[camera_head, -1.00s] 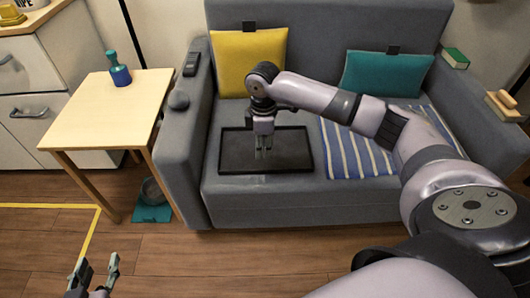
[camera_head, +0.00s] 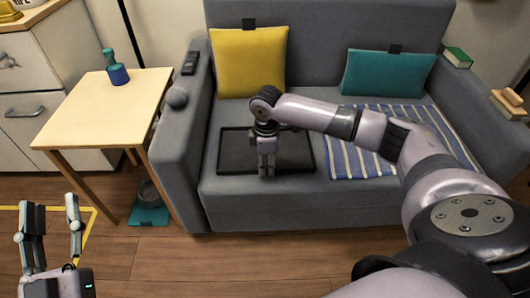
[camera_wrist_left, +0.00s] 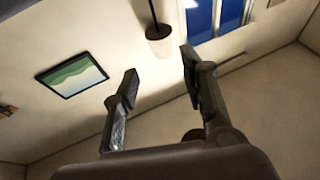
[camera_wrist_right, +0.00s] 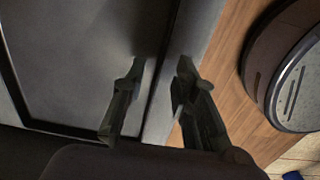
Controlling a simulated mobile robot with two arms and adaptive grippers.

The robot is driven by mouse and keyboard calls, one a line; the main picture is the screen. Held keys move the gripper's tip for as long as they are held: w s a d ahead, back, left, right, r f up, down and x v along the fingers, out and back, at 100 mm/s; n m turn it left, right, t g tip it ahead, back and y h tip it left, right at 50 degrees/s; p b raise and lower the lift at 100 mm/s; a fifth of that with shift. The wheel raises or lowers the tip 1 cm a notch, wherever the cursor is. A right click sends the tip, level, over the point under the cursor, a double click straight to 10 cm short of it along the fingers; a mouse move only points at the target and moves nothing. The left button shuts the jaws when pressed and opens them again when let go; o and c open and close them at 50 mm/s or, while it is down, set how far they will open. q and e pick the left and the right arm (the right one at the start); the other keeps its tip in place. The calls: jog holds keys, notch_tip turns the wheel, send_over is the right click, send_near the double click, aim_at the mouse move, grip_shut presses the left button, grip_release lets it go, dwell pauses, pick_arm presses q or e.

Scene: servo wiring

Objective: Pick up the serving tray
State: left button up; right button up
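The serving tray is black and rectangular (camera_head: 230,160) with a low rim, lying flat on the grey sofa seat. My right gripper (camera_head: 266,174) points down at the tray's front edge, near its middle. In the right wrist view its fingers (camera_wrist_right: 158,92) are apart, with the dark tray (camera_wrist_right: 70,50) under the left finger and the sofa's front under the right. I cannot tell whether they touch the rim. The right forearm covers part of the tray's back. My left gripper (camera_head: 52,205) is open and empty at the lower left; its spread fingers (camera_wrist_left: 157,75) show in the left wrist view.
A wooden side table (camera_head: 105,115) with a blue and green bottle (camera_head: 117,74) stands left of the sofa (camera_head: 300,208). A striped blanket (camera_head: 350,160), yellow cushion (camera_head: 250,62) and teal cushion (camera_head: 388,74) lie on the sofa. The floor (camera_head: 240,255) in front is clear.

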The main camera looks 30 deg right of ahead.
jog(key=shift+f, duration=0.95)
pick_arm(q)
jog(key=r, duration=0.1)
jog(key=s+r+t, duration=0.1)
jog(key=r+t, duration=0.1)
jog(key=shift+s+r+h, duration=0.2)
jog(key=shift+s+h, duration=0.1)
jog(key=shift+s, duration=0.05)
pick_arm(e)
jog(key=shift+c, duration=0.4)
grip_shut()
jog(key=shift+r, duration=0.1)
